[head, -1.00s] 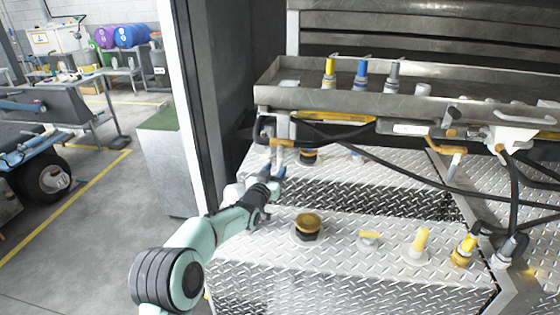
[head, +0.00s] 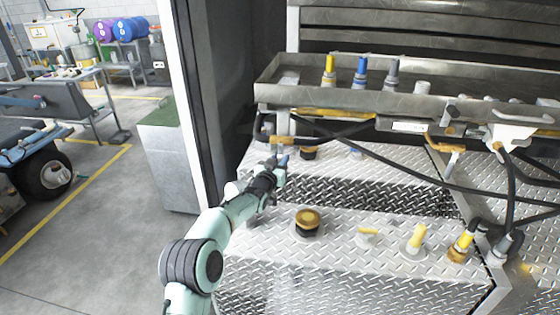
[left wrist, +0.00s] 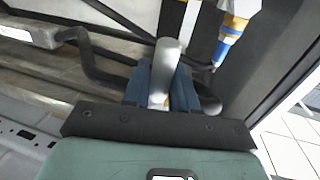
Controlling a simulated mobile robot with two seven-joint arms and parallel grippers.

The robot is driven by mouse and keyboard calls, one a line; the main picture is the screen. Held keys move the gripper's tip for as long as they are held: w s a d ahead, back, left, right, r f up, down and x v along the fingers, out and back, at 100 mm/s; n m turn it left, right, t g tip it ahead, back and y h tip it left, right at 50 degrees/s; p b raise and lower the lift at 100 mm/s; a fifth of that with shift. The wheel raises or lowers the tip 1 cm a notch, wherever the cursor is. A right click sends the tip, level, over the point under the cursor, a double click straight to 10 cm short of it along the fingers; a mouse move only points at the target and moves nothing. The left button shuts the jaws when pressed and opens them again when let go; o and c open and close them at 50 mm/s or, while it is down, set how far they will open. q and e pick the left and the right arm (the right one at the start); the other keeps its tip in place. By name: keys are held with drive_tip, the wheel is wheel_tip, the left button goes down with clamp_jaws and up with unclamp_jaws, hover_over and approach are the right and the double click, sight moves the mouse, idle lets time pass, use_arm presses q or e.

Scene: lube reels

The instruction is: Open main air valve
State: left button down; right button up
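My left gripper (head: 279,163) is at the left end of the diamond-plate box, below the metal tray. In the left wrist view, its blue fingers (left wrist: 185,92) lie close on both sides of a pale grey lever-like handle (left wrist: 166,66). I see no clear gap beside the handle, but cannot tell whether the fingers press on it. The handle may be the main air valve's; no label confirms this. The valve body is not clearly visible. In the head view, the gripper hides most of that spot. My right gripper is not in view.
The metal tray (head: 310,95) overhangs the area, with a black hose (head: 400,170) hanging below it. A black and gold cap (head: 308,222) and yellow fittings (head: 417,236) stand on the diamond plate. A dark wall and white post (head: 190,110) are close on the left.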

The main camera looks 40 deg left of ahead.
use_arm(q)
drive_tip(key=shift+w+d+f+n+b, duration=0.15)
drive_tip(key=shift+d+n+b, duration=0.2)
drive_tip(key=shift+n+b, duration=0.55)
drive_tip(key=w+d+r+n+y+b, duration=0.1)
drive_tip(key=n+b, duration=0.3)
drive_tip(key=n, duration=0.5)
drive_tip(key=w+d+r+n+y+b, duration=0.1)
drive_tip(key=d+r+n+y+b, duration=0.2)
drive_tip(key=n, duration=0.6)
drive_tip(key=shift+r+b, duration=0.65)
drive_tip(key=shift+b, duration=0.1)
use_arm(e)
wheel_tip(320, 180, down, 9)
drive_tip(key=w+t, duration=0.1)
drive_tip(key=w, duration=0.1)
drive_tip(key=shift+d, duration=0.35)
use_arm(q)
drive_tip(key=shift+a+r+n, duration=0.1)
drive_tip(key=shift+n, duration=0.2)
drive_tip(key=c, duration=1.1)
unclamp_jaws()
drive_tip(key=shift+w, duration=0.1)
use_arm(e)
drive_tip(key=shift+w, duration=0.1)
use_arm(q)
drive_tip(key=shift+o, duration=0.2)
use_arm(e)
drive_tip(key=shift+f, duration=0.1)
